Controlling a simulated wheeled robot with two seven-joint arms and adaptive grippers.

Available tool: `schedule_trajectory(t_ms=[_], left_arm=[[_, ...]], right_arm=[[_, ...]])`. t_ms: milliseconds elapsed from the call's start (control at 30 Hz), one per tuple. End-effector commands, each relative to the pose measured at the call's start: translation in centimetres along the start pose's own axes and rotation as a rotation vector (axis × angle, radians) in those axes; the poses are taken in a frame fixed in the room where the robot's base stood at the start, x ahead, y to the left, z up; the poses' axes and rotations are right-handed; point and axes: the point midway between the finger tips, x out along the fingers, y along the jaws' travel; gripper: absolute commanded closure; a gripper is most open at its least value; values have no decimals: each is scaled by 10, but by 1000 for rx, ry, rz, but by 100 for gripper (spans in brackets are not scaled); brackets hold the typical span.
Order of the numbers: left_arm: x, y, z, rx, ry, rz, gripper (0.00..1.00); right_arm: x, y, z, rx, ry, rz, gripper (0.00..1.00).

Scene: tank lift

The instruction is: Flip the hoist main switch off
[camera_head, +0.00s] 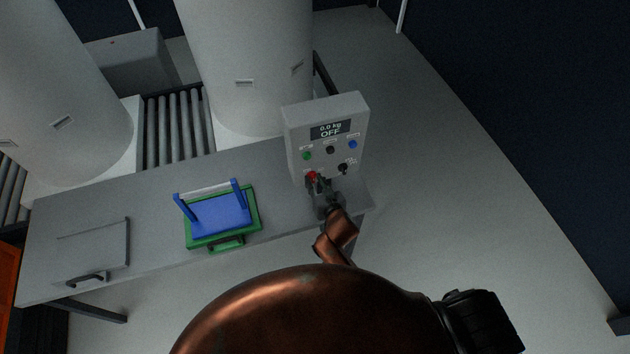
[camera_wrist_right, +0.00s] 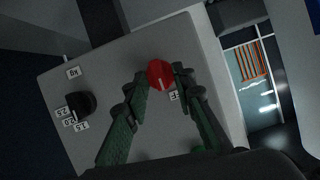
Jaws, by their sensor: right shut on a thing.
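The hoist control box (camera_head: 325,111) stands upright at the right end of the grey bench, and its display reads "0.0 kg" and "OFF". The red main switch (camera_head: 312,175) is a round knob at the lower left of its face. My right gripper (camera_head: 322,186) reaches up to the box and is shut on the red switch. In the right wrist view the red switch (camera_wrist_right: 159,74) sits between the fingertips of the right gripper (camera_wrist_right: 163,80), with a partly covered label beside it. A black selector knob (camera_wrist_right: 81,104) is to its left. My left gripper is not in view.
Green, black and blue buttons sit above the switch. On the bench (camera_head: 150,188) are a blue and green framed piece (camera_head: 221,216) and a flat panel with a handle (camera_head: 92,250). Large pale tanks (camera_head: 250,60) stand behind by a roller conveyor (camera_head: 172,128). The floor at right is clear.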

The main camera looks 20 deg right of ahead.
Motion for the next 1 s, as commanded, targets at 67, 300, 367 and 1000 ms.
schedule_trajectory(t_ms=[67,300,367,1000], left_arm=[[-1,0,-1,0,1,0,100],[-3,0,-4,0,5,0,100],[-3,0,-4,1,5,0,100],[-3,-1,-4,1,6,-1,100]], right_arm=[[0,-1,0,-15,0,6,100],[0,-1,0,-113,0,48,100],[0,-1,0,-113,0,47,100],[1,-1,0,-111,-1,47,72]])
